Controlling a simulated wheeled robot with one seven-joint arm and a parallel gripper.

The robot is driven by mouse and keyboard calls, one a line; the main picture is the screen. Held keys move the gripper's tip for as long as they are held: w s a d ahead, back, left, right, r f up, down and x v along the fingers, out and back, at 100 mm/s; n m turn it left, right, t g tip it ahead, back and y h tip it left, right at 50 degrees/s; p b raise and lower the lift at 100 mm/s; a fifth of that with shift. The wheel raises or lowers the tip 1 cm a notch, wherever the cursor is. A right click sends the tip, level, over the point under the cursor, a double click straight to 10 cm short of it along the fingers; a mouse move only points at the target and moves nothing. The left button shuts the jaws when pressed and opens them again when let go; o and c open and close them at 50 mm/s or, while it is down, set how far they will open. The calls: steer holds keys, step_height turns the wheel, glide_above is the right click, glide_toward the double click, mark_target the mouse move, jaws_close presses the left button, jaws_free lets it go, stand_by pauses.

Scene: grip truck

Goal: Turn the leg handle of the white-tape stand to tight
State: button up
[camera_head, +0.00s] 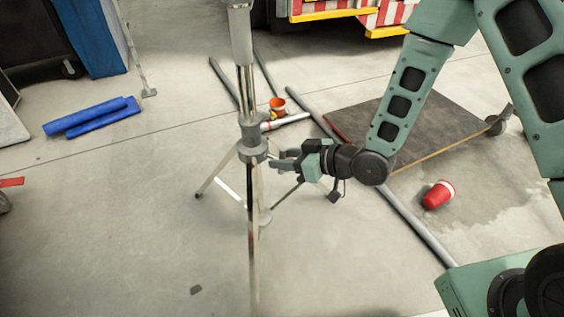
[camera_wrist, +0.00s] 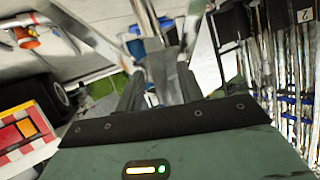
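A silver stand (camera_head: 245,85) stands upright left of centre in the head view, with a grey collar (camera_head: 252,150) and splayed legs below it. No white tape can be made out on the part in view. My gripper (camera_head: 279,160) is just right of the collar and points left at it. Its two dark fingers are apart, and they also show in the wrist view (camera_wrist: 158,92). A grey part of the stand (camera_wrist: 165,70) lies at or between the fingertips there; contact cannot be told. The leg handle cannot be picked out clearly.
A flat dark cart (camera_head: 375,128) lies behind my arm. Long grey poles (camera_head: 420,232) lie right of the stand. Blue rolls (camera_head: 92,117) lie at left. The front left floor is mostly clear.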

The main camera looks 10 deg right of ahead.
steer(key=shift+w+a+f, duration=0.2)
steer(key=shift+w+a, duration=0.05)
steer(key=shift+a, duration=0.15)
jaws_close()
